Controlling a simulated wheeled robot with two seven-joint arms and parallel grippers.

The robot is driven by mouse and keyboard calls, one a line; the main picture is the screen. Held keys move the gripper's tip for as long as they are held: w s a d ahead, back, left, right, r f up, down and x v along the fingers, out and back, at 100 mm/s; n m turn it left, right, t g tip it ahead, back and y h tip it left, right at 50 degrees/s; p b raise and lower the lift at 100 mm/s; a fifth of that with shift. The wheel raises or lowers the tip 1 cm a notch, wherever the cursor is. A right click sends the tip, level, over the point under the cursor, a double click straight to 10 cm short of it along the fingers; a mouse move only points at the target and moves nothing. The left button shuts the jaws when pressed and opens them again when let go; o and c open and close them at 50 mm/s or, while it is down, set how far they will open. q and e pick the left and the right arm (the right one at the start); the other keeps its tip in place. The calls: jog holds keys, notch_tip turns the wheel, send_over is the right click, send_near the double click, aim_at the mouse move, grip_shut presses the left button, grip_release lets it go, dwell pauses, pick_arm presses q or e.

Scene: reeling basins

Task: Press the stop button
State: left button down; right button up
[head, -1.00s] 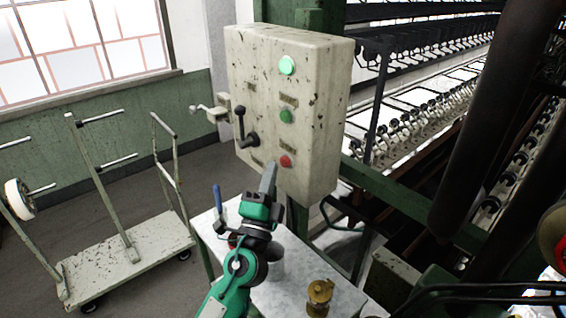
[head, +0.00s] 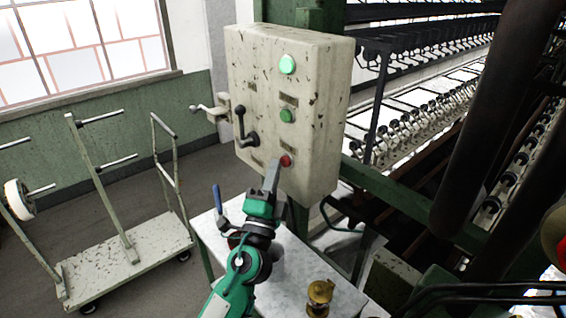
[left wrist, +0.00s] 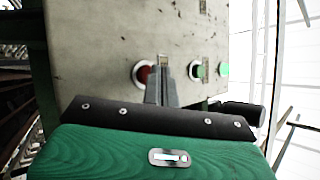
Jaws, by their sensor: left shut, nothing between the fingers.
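The red stop button (head: 285,160) sits low on the right of the worn cream control box (head: 300,110). It also shows in the left wrist view (left wrist: 142,73), just left of my fingertips. My left gripper (head: 274,162) is shut and empty, its tips at the button's left edge in the head view. I cannot tell whether they touch the button. A green button (head: 288,116) and a lit green lamp (head: 287,64) sit above the red one. My right gripper is not in view.
A black lever (head: 246,130) and a crank handle (head: 210,111) stick out at the box's left. Below is a pale table (head: 320,265) with a brass object (head: 319,296) and a blue-handled tool (head: 218,200). A cart (head: 125,255) stands left; reeling machinery (head: 430,110) fills the right.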

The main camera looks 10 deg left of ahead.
pick_arm(q)
jog(key=shift+w+d, duration=0.25)
jog(key=shift+w, duration=0.1)
dwell(0.3)
jog(key=shift+s+a, duration=0.1)
jog(key=shift+s, duration=0.05)
jog(key=shift+s+a, duration=0.4)
jog(key=shift+s, duration=0.15)
dwell(0.3)
jog(key=shift+s+a, duration=0.8)
jog(key=shift+s, duration=0.2)
jog(key=shift+s+a, duration=0.75)
jog(key=shift+s, duration=0.25)
jog(key=shift+y, duration=0.3)
